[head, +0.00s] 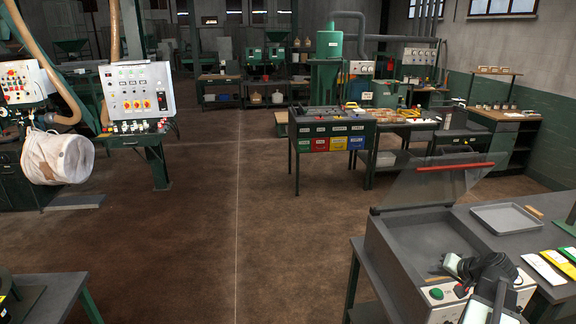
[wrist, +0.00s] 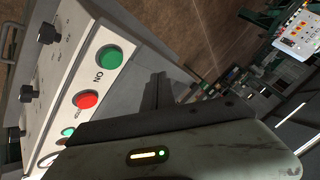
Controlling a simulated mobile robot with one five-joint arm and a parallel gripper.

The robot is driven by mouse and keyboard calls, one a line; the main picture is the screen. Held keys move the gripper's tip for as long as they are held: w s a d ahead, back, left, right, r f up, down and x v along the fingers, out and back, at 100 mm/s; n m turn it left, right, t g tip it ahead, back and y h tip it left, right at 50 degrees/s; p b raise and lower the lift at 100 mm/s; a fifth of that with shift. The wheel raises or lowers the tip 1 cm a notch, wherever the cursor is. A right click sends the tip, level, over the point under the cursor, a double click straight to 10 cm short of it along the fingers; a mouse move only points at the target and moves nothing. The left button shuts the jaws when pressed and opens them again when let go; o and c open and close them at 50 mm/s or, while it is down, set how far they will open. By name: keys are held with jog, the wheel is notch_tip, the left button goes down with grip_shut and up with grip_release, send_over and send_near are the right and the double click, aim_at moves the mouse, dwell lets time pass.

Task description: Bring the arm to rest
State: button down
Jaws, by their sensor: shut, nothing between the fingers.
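My arm shows at the bottom right of the head view, folded low over a machine with a control panel (head: 443,300). My gripper (wrist: 160,92) shows in the wrist view as dark fingers, shut with nothing between them. It is close to the panel's green button (wrist: 109,57) and red button (wrist: 86,99). I cannot tell whether it touches the panel. In the head view the gripper end (head: 452,264) is small, and its fingertips are hard to make out.
The machine has a raised clear lid with a red handle (head: 455,167). A grey tray (head: 507,218) lies on the bench beside it. A white bulk bag (head: 60,157) hangs at the left. A table with coloured bins (head: 333,128) stands further back. The middle floor is clear.

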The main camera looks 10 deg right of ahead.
jog(key=w+a+n+y, duration=0.1)
jog(key=w+a, duration=0.3)
jog(key=a, duration=0.3)
jog(key=w+a+n+g+y, duration=0.1)
jog(key=w+a+n, duration=0.15)
jog(key=a, duration=0.35)
jog(key=w+a+n+y, duration=0.1)
jog(key=w+a, duration=0.4)
jog(key=a, duration=0.2)
jog(key=a+f+n+g, duration=0.2)
jog(key=a, duration=0.8)
jog(key=a+f+n+g, duration=0.2)
jog(key=a, duration=0.9)
jog(key=s+a+f+n+g, duration=0.1)
jog(key=s+a+f+g, duration=0.1)
jog(key=s+a, duration=0.4)
jog(key=s+h, duration=0.1)
jog(key=s+d+m+g+h, duration=0.1)
jog(key=s, duration=0.1)
jog(key=s+d+f+g+h, duration=0.1)
jog(key=shift+s+d+f+m+h, duration=0.1)
jog(key=shift+s+m+h, duration=0.2)
jog(key=shift+h, duration=0.1)
